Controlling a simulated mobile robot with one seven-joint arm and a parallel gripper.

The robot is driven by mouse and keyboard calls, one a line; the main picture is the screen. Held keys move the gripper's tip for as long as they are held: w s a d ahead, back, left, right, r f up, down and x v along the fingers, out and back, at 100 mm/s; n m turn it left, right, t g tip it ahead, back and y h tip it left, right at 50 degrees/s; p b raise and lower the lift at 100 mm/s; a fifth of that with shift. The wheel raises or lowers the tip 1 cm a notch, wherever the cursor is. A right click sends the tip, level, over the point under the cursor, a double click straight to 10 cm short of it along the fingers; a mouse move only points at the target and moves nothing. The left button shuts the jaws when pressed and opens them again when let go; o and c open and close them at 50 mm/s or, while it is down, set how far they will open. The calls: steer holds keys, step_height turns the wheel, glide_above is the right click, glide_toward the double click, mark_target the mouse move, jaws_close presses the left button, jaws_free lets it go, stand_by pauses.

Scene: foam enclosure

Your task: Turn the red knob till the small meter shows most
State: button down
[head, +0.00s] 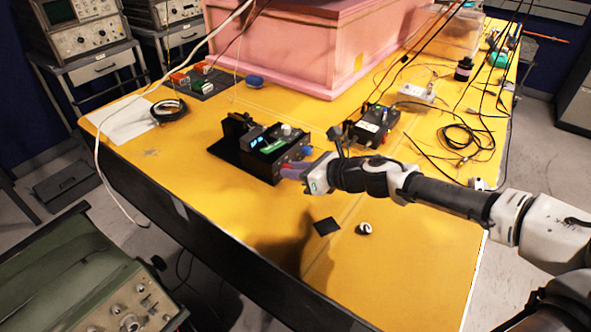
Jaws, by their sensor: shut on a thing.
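A black instrument box (265,162) stands near the middle of the yellow table, with small knobs along its right-hand face. A small lit blue display (256,139) shows on its upper side; its reading is too small to make out. My gripper (289,174) reaches in from the right and is shut at the near lower corner of that face. A reddish-purple patch shows at its fingertips, where the red knob is mostly hidden. I cannot tell the knob's angle.
Another black box with wires (372,125) stands just behind my wrist. A black square (326,226) and a small white roll (364,228) lie on the table (230,215) in front. A pink foam enclosure (290,50) stands at the back. Loose cables lie at the right.

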steer(key=c, duration=1.3)
jaws_free()
steer(key=shift+o, duration=0.2)
steer(key=shift+d, duration=0.1)
steer(key=b+v, duration=0.3)
steer(key=v, duration=1)
steer(key=shift+s+d+r+b, duration=0.2)
steer(key=shift+b, duration=0.15)
